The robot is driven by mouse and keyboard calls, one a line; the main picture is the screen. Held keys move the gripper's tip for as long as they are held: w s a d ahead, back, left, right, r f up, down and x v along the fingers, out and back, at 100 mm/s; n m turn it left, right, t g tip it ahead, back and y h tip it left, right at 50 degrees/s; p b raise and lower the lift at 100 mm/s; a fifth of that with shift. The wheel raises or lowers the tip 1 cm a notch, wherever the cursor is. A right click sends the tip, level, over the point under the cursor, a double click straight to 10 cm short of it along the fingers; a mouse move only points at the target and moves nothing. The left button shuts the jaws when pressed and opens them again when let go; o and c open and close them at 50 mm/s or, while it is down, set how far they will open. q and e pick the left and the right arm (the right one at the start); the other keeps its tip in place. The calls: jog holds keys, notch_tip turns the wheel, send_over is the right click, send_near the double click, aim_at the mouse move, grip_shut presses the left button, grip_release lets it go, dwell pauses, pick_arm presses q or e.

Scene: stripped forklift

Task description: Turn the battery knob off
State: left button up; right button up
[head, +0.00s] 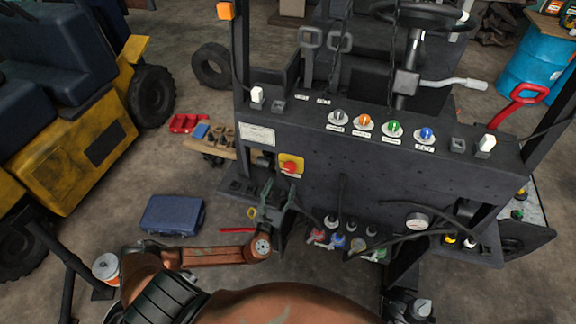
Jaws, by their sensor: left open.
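The battery knob (291,168) is red and sits on a yellow square plate on the left part of the dark forklift panel's front face. My left gripper (272,184) is just left of and below the knob, close to the panel, with its fingers pointing up toward it. It is open and nothing shows between its fingers. Dark fingers against the dark panel make it hard to tell whether they touch the knob. The knob's face is small, so its exact turn position is unclear.
Above the knob, the panel top (310,118) carries coloured knobs, switches and levers. Hoses and coloured caps (338,240) hang below to the right, near a round gauge (417,221). A blue case (172,215) lies on the floor at left. A yellow forklift (85,150) stands farther left.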

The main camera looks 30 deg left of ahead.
aim_at(289, 170)
pick_arm(q)
jog(key=shift+m+t+h, duration=0.3)
jog(key=shift+m+h, duration=0.1)
jog(key=shift+m, duration=0.4)
jog(key=shift+d+r+p+x, duration=0.1)
jog(key=shift+r+p+x, duration=0.15)
jog(key=shift+x, duration=1.05)
jog(key=shift+d+r+p+x, duration=0.1)
jog(key=shift+r+p+x, duration=0.1)
jog(key=shift+x, duration=1.15)
jog(key=shift+d+r+p+x, duration=0.15)
jog(key=shift+p+x, duration=0.1)
jog(key=shift+x, duration=1.05)
jog(key=c, duration=1.2)
